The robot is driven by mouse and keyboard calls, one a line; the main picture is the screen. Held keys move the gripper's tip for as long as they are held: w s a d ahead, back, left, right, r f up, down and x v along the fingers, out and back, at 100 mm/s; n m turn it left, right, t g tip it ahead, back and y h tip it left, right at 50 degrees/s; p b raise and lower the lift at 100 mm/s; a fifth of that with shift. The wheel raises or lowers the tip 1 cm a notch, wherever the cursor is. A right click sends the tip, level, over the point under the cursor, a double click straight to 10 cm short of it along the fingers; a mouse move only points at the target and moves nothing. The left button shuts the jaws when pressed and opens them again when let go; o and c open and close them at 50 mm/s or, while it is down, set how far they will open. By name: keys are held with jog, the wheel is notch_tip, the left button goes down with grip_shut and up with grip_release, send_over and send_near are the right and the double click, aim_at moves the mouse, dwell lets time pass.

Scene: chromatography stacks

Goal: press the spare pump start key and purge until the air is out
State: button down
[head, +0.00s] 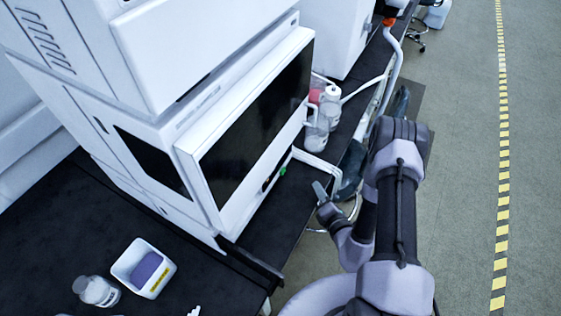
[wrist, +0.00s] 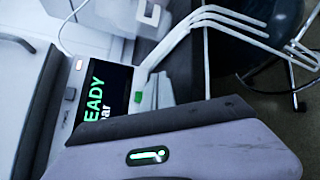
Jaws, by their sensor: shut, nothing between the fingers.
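In the head view the tall white instrument stack (head: 190,140) stands on a black bench. A small green key (head: 282,171) shows low on its front, near the right end. In the wrist view a dark display (wrist: 100,88) shows sideways green letters "EADY" and part of "bar"; the rest is hidden. My gripper (head: 319,190) is shut and empty, in front of the stack and apart from the green key. Which key is the spare pump's, I cannot tell.
White-capped bottles (head: 318,120) and pale tubing (head: 316,165) stand right of the stack. A white tub (head: 128,262) with a purple block and a clear bottle (head: 96,291) are at the front left. A stool (wrist: 290,60) shows beyond the bench. The floor at right is clear.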

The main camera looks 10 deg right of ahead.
aim_at(283, 171)
jog(key=shift+s+r, duration=0.1)
jog(key=shift+s, duration=0.15)
jog(key=shift+w+a, duration=0.9)
jog(key=shift+a, duration=0.3)
jog(key=shift+w+a, duration=0.85)
jog(key=shift+a, duration=0.35)
jog(key=shift+w+a, duration=0.9)
jog(key=shift+a, duration=0.3)
jog(key=shift+w+a, duration=0.25)
jog(key=shift+a, duration=0.1)
jog(key=shift+w+a, duration=0.3)
jog(key=shift+a, duration=0.05)
jog(key=shift+s, duration=0.1)
jog(key=shift+s+d, duration=0.45)
jog(key=shift+d, duration=0.3)
